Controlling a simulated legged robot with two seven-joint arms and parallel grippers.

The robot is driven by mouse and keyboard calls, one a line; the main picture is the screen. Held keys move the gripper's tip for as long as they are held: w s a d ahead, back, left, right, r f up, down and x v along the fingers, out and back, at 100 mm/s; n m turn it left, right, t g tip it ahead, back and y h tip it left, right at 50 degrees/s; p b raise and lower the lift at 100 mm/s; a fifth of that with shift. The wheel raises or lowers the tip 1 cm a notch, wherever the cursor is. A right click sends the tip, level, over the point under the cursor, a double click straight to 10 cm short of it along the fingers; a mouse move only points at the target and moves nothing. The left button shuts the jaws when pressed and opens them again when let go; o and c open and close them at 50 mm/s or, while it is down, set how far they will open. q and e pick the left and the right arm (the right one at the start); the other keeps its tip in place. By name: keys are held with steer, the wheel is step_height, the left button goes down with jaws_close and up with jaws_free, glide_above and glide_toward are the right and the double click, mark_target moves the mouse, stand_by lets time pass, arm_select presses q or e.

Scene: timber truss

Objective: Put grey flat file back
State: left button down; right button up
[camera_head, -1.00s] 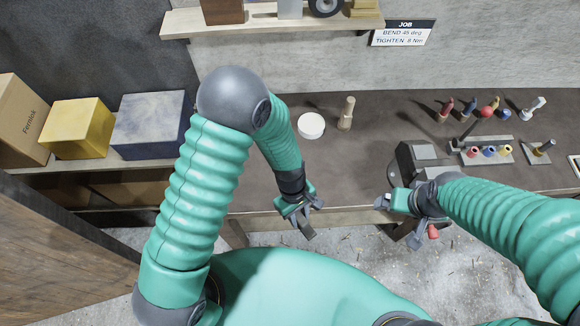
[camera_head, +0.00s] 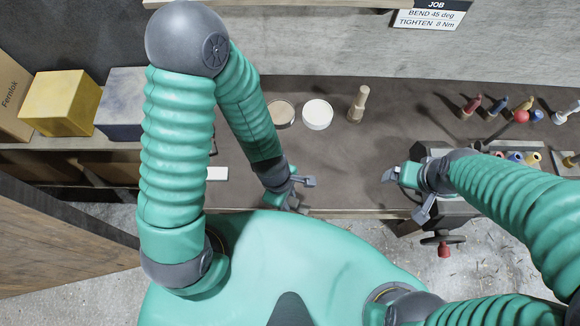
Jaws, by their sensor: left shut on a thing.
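My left gripper (camera_head: 293,193) is at the front edge of the dark bench, left of centre. It is shut on a small grey thing, mostly hidden by the fingers. I cannot tell if this is the grey flat file. My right gripper (camera_head: 405,188) is by the vise at the bench front, partly covered by its own wrist. A tool with a pale grey handle (camera_head: 567,112) stands at the far right, beside several coloured handles (camera_head: 497,106).
A vise handle with a red knob (camera_head: 443,251) juts from the front. Boxes (camera_head: 62,103) fill the left shelf. The bench middle is clear.

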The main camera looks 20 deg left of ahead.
arm_select(q)
steer(key=w+b, duration=0.2)
steer(key=w, duration=0.1)
steer(key=shift+w+a+f, duration=0.1)
steer(key=shift+w, duration=0.05)
steer(key=w+a, duration=0.1)
steer(key=w, duration=0.1)
steer(key=w+a, duration=0.1)
steer(key=w, duration=0.2)
steer(key=w+a, duration=0.1)
steer(key=w, duration=0.2)
steer(key=shift+w+f, duration=0.2)
steer(key=shift+f, duration=0.1)
steer(key=f+b, duration=0.2)
steer(key=w+f+b, duration=0.1)
steer(key=f+b, duration=0.1)
steer(key=shift+f, duration=0.1)
steer(key=shift+s+r, duration=0.1)
steer(key=shift+r, duration=0.2)
steer(key=c, duration=1.5)
jaws_free()
steer(key=shift+f, duration=0.15)
steer(key=shift+c, duration=0.2)
steer(key=o, duration=0.4)
steer(key=shift+o, duration=0.2)
arm_select(e)
steer(key=x, duration=0.7)
steer(key=shift+a+f, duration=0.25)
steer(key=shift+f, duration=0.05)
steer(key=shift+s, duration=0.2)
